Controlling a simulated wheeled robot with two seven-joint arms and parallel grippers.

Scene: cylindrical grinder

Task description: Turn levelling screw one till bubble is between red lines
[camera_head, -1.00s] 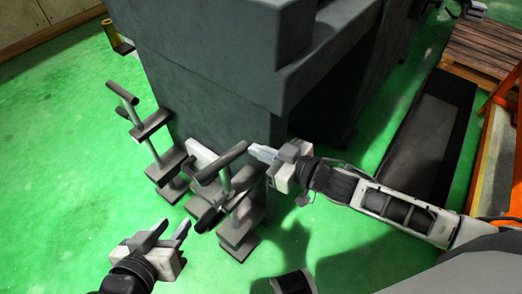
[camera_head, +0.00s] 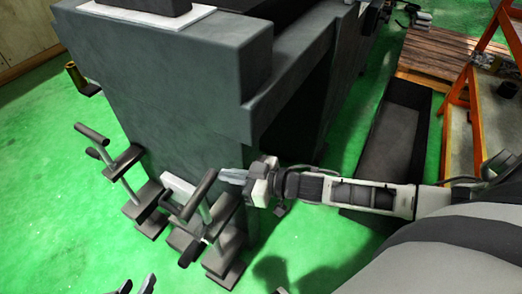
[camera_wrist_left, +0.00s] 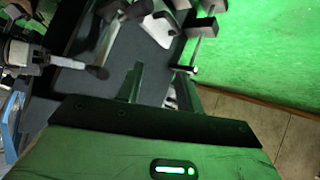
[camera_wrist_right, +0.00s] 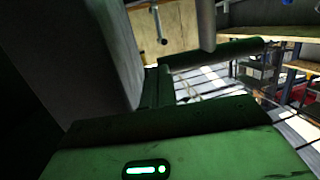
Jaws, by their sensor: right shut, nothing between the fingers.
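Two grey T-handled levelling screws stand at the machine's foot: a left one (camera_head: 92,133) and a right one (camera_head: 199,194). Which is screw one cannot be told. A white block (camera_head: 178,187) sits between them against the machine; no bubble or red lines can be made out. My right gripper (camera_head: 222,177) is shut and empty, its tips close beside the far end of the right handle; contact cannot be told. My left gripper (camera_head: 137,286) is open and empty at the bottom edge, clear of the screws. Its fingers also show apart in the left wrist view (camera_wrist_left: 158,86).
The large grey machine (camera_head: 165,100) fills the middle behind the screws. A dark open tray (camera_head: 395,140) lies to its right, by a wooden pallet (camera_head: 450,62) and an orange frame (camera_head: 447,140). Green floor (camera_head: 50,220) at the left is clear.

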